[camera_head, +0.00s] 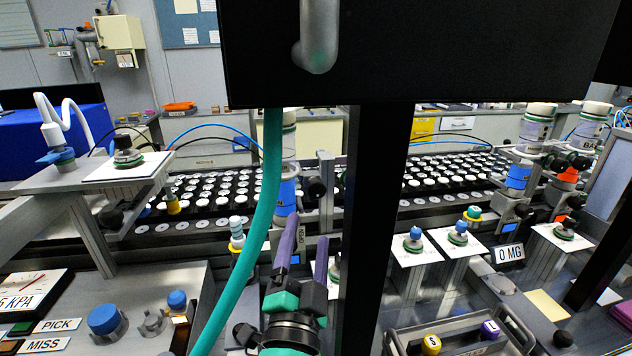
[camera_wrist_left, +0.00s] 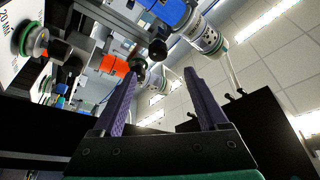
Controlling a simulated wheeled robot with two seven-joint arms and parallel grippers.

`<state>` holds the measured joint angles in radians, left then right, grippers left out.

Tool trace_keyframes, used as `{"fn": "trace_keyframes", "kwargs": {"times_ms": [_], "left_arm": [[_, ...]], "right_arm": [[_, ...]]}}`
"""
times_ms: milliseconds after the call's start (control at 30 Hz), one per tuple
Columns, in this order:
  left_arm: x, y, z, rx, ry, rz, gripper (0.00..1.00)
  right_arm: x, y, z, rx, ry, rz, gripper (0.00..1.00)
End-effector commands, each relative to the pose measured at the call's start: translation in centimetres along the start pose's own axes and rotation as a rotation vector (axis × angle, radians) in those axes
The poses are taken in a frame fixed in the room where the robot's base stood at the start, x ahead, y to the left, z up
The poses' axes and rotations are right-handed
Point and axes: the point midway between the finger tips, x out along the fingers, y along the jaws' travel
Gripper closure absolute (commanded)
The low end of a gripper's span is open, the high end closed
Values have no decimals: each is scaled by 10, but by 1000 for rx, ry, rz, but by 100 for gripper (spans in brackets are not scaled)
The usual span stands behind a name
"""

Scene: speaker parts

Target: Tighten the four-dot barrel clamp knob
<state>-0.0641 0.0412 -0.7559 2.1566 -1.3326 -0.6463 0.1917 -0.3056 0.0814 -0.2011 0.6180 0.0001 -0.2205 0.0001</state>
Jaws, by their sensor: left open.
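Black clamp knobs sit beside upright barrels. One knob (camera_head: 317,188) is right of the near clear barrel with a blue band (camera_head: 285,195); others are by a second blue-banded barrel (camera_head: 517,178) at the right. No dot marks are readable, so I cannot tell which is the four-dot knob. My left gripper (camera_head: 306,228) has purple fingers, open and empty, pointing up in front of the near barrel. In the left wrist view, its fingers (camera_wrist_left: 162,75) stand apart with nothing between them; a black knob (camera_wrist_left: 157,48) and an orange-banded part (camera_wrist_left: 114,66) lie beyond. My right gripper is not in view.
A dark post (camera_head: 376,230) and large black panel (camera_head: 420,50) block the middle. A teal hose (camera_head: 240,240) hangs left of my gripper. White plates with knobs (camera_head: 412,248) stand to the right. A grey tray (camera_head: 400,340) is at the front. Racks of white-capped parts fill the back.

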Motion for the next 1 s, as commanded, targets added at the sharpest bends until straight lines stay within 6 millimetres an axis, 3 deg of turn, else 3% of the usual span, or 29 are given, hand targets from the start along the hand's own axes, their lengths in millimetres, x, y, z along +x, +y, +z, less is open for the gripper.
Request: {"fn": "trace_keyframes", "kwargs": {"times_ms": [33, 200, 400, 733, 767, 933, 967, 1000], "left_arm": [[16, -6, -5, 3, 1, -3, 24], [63, -5, -4, 3, 0, -2, 24], [102, -2, -2, 3, 1, 0, 24], [112, 0, 0, 0, 0, 1, 24], [112, 0, 0, 0, 0, 1, 28], [111, 0, 0, 0, 0, 1, 93], [111, 0, 0, 0, 0, 1, 100], [111, 0, 0, 0, 0, 2, 100]], "right_arm": [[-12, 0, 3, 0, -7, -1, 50], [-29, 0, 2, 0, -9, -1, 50], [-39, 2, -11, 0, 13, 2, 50], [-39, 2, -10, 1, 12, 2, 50], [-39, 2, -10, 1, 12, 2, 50], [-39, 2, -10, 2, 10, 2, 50], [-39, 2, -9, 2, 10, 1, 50], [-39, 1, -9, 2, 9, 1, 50]]}}
